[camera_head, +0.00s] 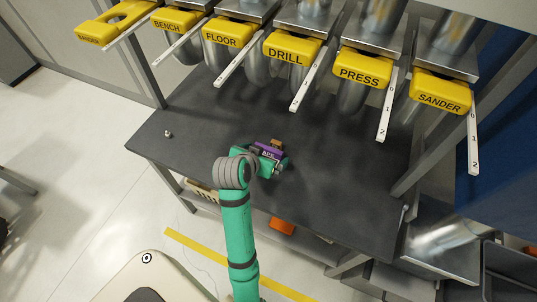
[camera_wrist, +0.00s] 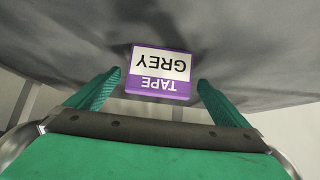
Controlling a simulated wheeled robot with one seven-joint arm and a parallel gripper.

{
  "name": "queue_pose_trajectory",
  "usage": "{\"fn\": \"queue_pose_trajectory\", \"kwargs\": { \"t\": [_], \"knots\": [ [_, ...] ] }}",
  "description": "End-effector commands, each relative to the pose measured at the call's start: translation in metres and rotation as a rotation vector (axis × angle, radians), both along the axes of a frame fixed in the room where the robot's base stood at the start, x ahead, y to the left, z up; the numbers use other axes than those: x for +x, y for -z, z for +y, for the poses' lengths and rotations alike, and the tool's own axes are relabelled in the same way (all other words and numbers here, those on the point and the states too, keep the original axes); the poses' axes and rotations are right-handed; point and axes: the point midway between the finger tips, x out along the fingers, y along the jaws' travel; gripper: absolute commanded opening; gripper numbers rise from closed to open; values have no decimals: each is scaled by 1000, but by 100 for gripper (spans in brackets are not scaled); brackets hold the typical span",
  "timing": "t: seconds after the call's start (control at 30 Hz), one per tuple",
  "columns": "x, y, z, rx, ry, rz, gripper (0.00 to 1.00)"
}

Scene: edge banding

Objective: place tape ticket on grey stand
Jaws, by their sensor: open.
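The tape ticket (camera_wrist: 158,62) is a small purple and white block; its label reads "TAPE GREY" upside down in the wrist view. In the head view its purple side (camera_head: 268,150) shows over the dark table, just beyond my gripper (camera_head: 273,160). In the wrist view my gripper (camera_wrist: 158,88) is open, with one green finger on each side of the ticket and gaps showing between. I cannot tell whether the ticket touches the table. My wrist hides part of this area in the head view. I cannot make out a separate grey stand.
The dark grey table (camera_head: 340,200) is mostly clear around my gripper. A small brown piece (camera_head: 277,143) shows beside the ticket. A small metal item (camera_head: 168,134) is at the left. Yellow labelled blocks, including DRILL (camera_head: 291,48) and PRESS (camera_head: 362,69), and white numbered levers hang above the back.

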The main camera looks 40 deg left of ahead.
Motion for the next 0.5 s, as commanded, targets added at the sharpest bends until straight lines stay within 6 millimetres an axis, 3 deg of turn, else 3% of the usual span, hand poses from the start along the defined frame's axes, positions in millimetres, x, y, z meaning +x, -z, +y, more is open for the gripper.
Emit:
{"fn": "queue_pose_trajectory", "kwargs": {
  "t": [0.2, 0.5],
  "knots": [
    [18, 20, 4, -1, -1, 2, 100],
    [22, 23, 4, -1, -1, 1, 100]
  ]
}}
